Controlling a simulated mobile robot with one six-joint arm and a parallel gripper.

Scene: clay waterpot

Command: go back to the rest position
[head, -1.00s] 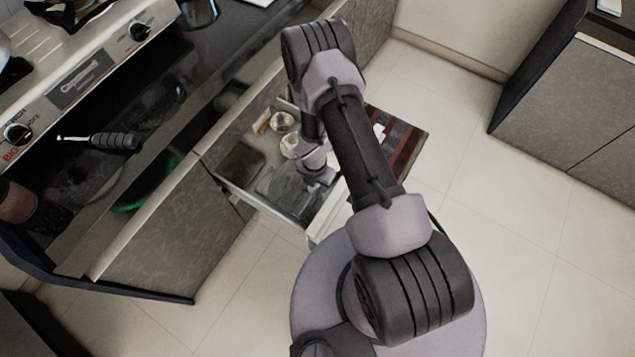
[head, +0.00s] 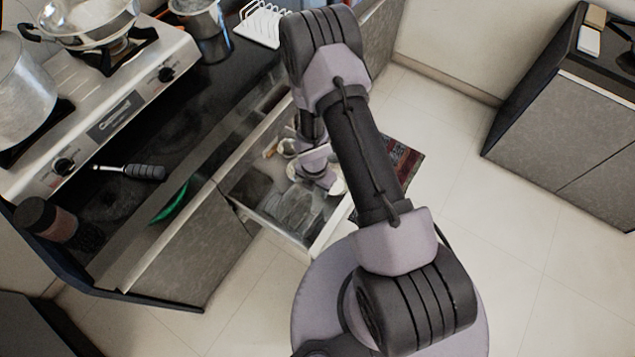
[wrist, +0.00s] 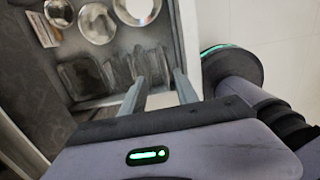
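My gripper (wrist: 160,80) shows in the wrist view with its two pale fingers apart and nothing visible between them. It is over or near an open kitchen drawer (wrist: 190,35), beside some dark, glassy pieces in it. In the head view my arm reaches over the same drawer (head: 283,238), and the fingertips are too small to make out. Whether the fingers are inside the drawer or above it I cannot tell.
The drawer holds round metal dishes (wrist: 97,23) and glassy pieces (wrist: 80,75). A counter with a stove (head: 110,110), a black-handled utensil (head: 145,172) and a brown jar (head: 45,218) lies left. Another cabinet (head: 565,130) stands right.

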